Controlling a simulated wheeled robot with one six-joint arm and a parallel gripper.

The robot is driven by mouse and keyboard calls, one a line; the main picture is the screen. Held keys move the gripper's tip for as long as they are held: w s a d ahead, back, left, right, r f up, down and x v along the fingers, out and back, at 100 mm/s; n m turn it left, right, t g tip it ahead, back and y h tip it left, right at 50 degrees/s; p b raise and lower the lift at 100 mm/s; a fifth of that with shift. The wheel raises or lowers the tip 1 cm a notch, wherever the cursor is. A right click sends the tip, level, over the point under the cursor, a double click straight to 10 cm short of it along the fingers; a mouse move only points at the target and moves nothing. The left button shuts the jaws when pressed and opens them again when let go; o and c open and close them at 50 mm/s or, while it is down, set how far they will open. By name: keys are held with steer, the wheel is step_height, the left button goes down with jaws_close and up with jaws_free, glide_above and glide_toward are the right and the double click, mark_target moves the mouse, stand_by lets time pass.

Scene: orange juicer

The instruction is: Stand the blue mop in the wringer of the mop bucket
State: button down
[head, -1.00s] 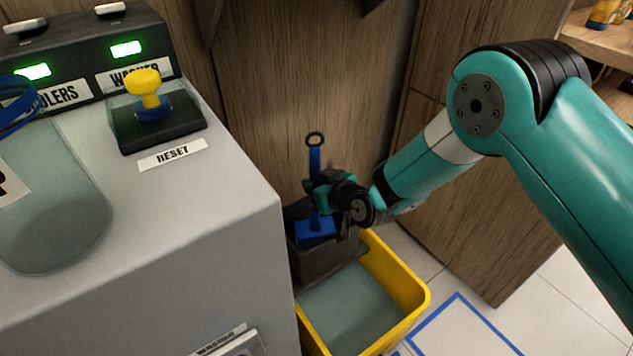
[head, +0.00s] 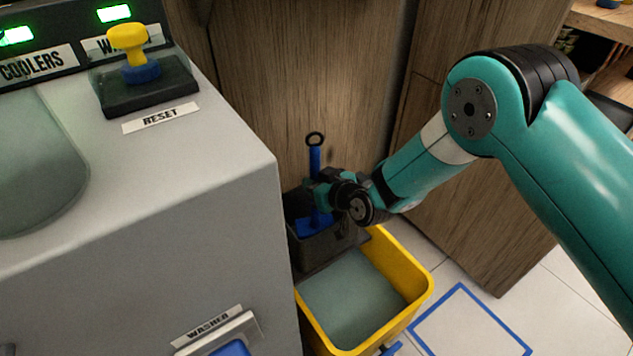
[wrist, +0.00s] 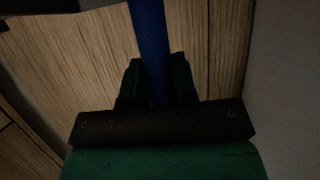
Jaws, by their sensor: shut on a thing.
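The blue mop (head: 315,160) stands upright with a dark ring at the top of its handle. My gripper (head: 322,193) is shut on the handle. In the wrist view the handle (wrist: 148,45) runs between my gripper's two fingers (wrist: 155,80). The mop's blue head (head: 313,224) is at the opening of the dark wringer (head: 318,250), its lower part hidden by the wringer's front wall. Whether it rests on the wringer's floor I cannot tell. The wringer sits at the back of the yellow mop bucket (head: 408,275), which holds greyish water.
A grey machine (head: 180,220) with a yellow reset knob (head: 127,40) stands close on the left of the bucket. Wooden panels (head: 330,70) rise behind and to the right. A blue-outlined square (head: 470,322) marks open tiled floor at the right.

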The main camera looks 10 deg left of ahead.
steer(key=shift+f+b, duration=0.35)
steer(key=shift+f, duration=0.05)
steer(key=c, duration=0.8)
jaws_free()
steer(key=shift+v, duration=8.75)
